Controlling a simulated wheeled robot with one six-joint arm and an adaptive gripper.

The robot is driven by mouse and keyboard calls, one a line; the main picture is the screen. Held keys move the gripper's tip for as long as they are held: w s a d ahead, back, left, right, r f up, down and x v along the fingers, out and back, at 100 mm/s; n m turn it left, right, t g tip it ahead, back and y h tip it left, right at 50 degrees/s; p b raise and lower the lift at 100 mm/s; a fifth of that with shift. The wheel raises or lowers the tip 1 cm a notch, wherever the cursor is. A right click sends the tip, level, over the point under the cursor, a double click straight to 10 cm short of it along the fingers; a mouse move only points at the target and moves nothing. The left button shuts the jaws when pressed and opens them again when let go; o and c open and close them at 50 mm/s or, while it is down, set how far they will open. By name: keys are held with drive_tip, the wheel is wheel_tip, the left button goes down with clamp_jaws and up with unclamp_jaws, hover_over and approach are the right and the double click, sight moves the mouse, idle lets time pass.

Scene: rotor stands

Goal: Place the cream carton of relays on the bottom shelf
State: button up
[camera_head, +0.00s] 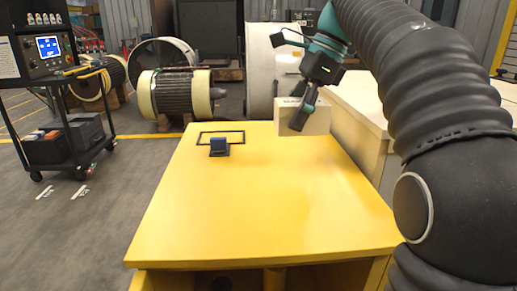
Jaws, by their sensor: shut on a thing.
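The cream carton (319,121) is at the far right part of the yellow bench top (265,195). My gripper (303,108) reaches down from the upper right and is shut on the carton, with one dark finger across its near face. The other finger is mostly hidden. I cannot tell whether the carton's underside touches the bench top or is a little above it. Below the bench's front edge an open space (235,281) shows at the bottom of the picture. Its inside is mostly out of view, and I cannot make out a bottom shelf.
A small dark blue object (219,147) stands on the bench by a black rectangular outline (240,136). The rest of the top is clear. A pale cabinet (355,130) adjoins on the right. A cart (60,95) and a motor-like rotor (174,94) stand beyond, left.

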drive_tip(key=w+a+f, duration=0.1)
drive_tip(key=a, duration=0.1)
drive_tip(key=w+a+f, duration=0.2)
drive_tip(key=a, duration=0.1)
drive_tip(key=w+a+f+b, duration=0.1)
drive_tip(key=a+f, duration=0.1)
drive_tip(key=shift+w+a+f, duration=0.15)
drive_tip(key=shift+a, duration=0.05)
drive_tip(key=shift+f+b, duration=0.5)
drive_tip(key=shift+f, duration=1.4)
drive_tip(key=o, duration=1.3)
drive_tip(key=shift+f, duration=0.1)
